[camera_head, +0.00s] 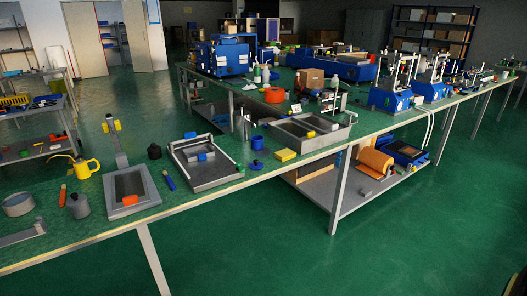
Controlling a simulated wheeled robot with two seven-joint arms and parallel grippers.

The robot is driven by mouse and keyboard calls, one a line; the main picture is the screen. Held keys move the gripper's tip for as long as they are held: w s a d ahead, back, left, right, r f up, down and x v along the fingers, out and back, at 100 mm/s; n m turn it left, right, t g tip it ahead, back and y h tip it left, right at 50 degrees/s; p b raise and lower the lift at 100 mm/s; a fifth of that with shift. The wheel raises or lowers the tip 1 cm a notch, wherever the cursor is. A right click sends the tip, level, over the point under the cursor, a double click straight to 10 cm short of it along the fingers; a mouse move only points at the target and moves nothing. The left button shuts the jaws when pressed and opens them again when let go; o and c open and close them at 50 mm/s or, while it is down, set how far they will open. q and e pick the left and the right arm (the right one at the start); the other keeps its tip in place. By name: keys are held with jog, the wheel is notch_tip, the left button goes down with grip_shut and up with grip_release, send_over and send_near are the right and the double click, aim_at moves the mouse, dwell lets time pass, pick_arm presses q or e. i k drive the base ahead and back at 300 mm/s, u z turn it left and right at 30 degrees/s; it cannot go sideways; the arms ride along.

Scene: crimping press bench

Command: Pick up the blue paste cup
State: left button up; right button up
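A small round blue cup (257,142) stands upright on the green bench top (225,185), just right of the metal cylinders. It looks like the blue paste cup. A flat blue disc (257,165), perhaps a lid, lies in front of it, close to the bench's front edge. The two look apart. Whether the cup holds anything is too small to tell. Neither of my grippers shows in the head view.
A yellow block (285,155) and a metal double basin (338,141) lie right of the cup. A grey framed tray (217,183) lies left, with a blue-handled tool (169,181). Metal cylinders (243,127) stand close behind left. Blue machines (391,98) stand farther right. Floor in front is clear.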

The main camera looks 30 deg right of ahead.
aim_at(257, 143)
jog(key=u, duration=1.75)
jog(key=k, duration=0.1)
jog(key=z, duration=3.35)
jog(key=i, duration=2.15)
jog(key=u, duration=1.05)
